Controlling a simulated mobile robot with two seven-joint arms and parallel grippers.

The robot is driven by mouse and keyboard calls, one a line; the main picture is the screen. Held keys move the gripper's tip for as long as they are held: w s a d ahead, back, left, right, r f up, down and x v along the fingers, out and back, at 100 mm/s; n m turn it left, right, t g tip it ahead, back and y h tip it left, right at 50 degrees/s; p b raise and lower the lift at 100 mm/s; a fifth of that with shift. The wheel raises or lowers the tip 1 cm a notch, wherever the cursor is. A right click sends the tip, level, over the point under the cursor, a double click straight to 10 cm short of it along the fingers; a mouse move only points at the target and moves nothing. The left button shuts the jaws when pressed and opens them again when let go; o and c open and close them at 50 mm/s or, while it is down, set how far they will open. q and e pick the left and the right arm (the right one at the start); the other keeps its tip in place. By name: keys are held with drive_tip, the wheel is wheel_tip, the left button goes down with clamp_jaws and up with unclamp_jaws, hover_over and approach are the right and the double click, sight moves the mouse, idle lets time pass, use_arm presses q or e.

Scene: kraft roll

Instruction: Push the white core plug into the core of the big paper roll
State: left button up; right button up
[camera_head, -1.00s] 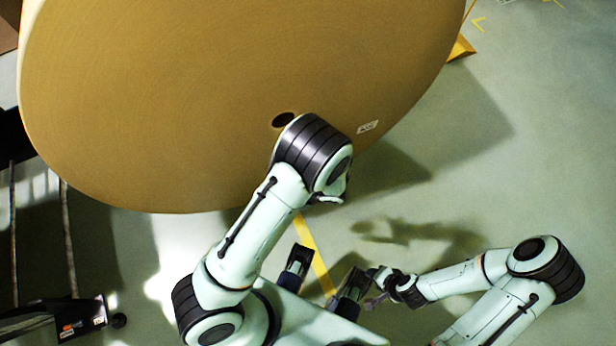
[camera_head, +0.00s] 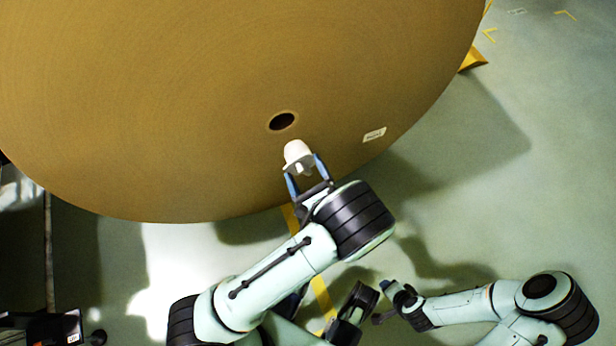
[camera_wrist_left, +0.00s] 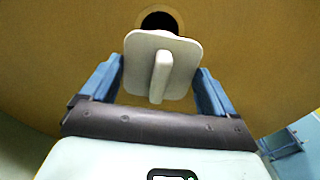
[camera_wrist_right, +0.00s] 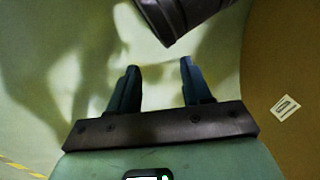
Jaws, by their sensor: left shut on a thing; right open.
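The big brown paper roll (camera_head: 190,110) fills the upper part of the head view, its flat face toward me. Its dark round core (camera_head: 283,121) is open and empty at the mouth. My left gripper (camera_head: 304,168) is shut on the white core plug (camera_head: 297,152), just below and in front of the core. In the left wrist view the plug (camera_wrist_left: 178,52) shows its square flange and raised grip bar, with the core (camera_wrist_left: 160,20) partly hidden behind its top edge. My right gripper (camera_wrist_right: 156,80) is open and empty, low at the right in the head view.
A small white label (camera_head: 374,135) is on the roll's face, right of the core. A yellow wedge (camera_head: 473,60) stands at the roll's right edge. The green floor (camera_head: 480,200) right of the roll is clear. A yellow line runs along the floor below it.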

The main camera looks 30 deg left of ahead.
sight(292, 145)
use_arm(q)
drive_tip(key=shift+b+x, duration=0.4)
drive_tip(key=shift+x, duration=2.1)
use_arm(e)
drive_tip(key=shift+w+d+f, duration=0.4)
drive_tip(key=shift+w+f, duration=0.05)
drive_tip(key=shift+w, duration=0.25)
use_arm(q)
drive_tip(key=shift+s+r+p, duration=0.1)
drive_tip(key=shift+s+p, duration=0.05)
drive_tip(key=shift+p, duration=0.3)
use_arm(e)
drive_tip(key=shift+r, duration=0.5)
use_arm(q)
drive_tip(key=shift+w+a, duration=0.3)
drive_tip(key=shift+w+a, duration=0.35)
drive_tip(key=shift+a, duration=0.1)
use_arm(e)
drive_tip(key=shift+r, duration=0.1)
use_arm(q)
drive_tip(key=shift+w+a, duration=0.2)
drive_tip(key=shift+w+a, duration=0.45)
drive_tip(key=shift+a, duration=0.1)
drive_tip(key=shift+w+a, duration=0.1)
drive_tip(key=shift+a, duration=0.05)
use_arm(e)
drive_tip(key=shift+r, duration=0.1)
use_arm(q)
drive_tip(key=shift+x, duration=0.75)
